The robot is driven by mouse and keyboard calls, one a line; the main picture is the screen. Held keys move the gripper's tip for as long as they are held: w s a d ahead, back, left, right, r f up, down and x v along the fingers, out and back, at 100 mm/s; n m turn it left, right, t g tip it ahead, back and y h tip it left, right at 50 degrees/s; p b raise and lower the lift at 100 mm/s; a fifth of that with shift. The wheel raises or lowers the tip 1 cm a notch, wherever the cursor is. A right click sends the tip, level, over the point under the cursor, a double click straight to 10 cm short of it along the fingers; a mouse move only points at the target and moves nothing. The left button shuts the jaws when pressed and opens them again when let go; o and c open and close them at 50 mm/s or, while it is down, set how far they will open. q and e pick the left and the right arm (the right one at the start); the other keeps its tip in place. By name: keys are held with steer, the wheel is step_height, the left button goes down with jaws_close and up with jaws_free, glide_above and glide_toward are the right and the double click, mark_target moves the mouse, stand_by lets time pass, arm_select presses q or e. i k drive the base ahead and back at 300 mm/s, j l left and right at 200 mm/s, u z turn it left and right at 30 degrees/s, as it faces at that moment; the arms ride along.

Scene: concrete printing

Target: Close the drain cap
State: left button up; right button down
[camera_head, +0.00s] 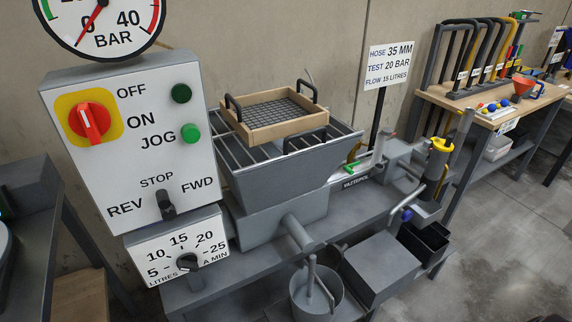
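The grey pump has a hopper (285,165) on a metal bench (235,290). A short grey pipe stub (299,233) sticks out from the hopper's lower housing, above a grey bucket (316,292). I cannot tell for sure which part is the drain cap, or whether it is open. A small blue-tipped part (406,215) shows at the pump's right end, below a yellow-topped cylinder (438,160). Neither of my grippers can be made out in this view.
A control box (140,150) with a red switch (90,121) and a pressure gauge (103,20) stands at the left. A wood-framed sieve (275,115) lies on the hopper's grate. A grey box (381,268) is right of the bucket. Floor at lower right is clear.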

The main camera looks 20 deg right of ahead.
mark_target(335, 251)
steer(key=l+u, duration=0.45)
steer(key=u, duration=0.2)
steer(key=k+l+u, duration=0.1)
steer(key=l, duration=0.35)
steer(key=k+l+u, duration=0.1)
steer(key=k+l, duration=0.15)
steer(key=l, duration=0.2)
steer(key=k+l+u, duration=0.1)
steer(key=l, duration=0.3)
steer(key=k+l+u, duration=0.1)
steer(key=k+l, duration=0.2)
steer(key=k+l+u, duration=0.1)
steer(key=k+l, duration=0.15)
steer(key=l, duration=0.25)
steer(key=k+l, duration=0.2)
steer(key=l, duration=0.15)
steer(key=k+l, duration=0.2)
steer(key=l, duration=0.15)
steer(key=k+l, duration=0.2)
steer(key=l, duration=0.15)
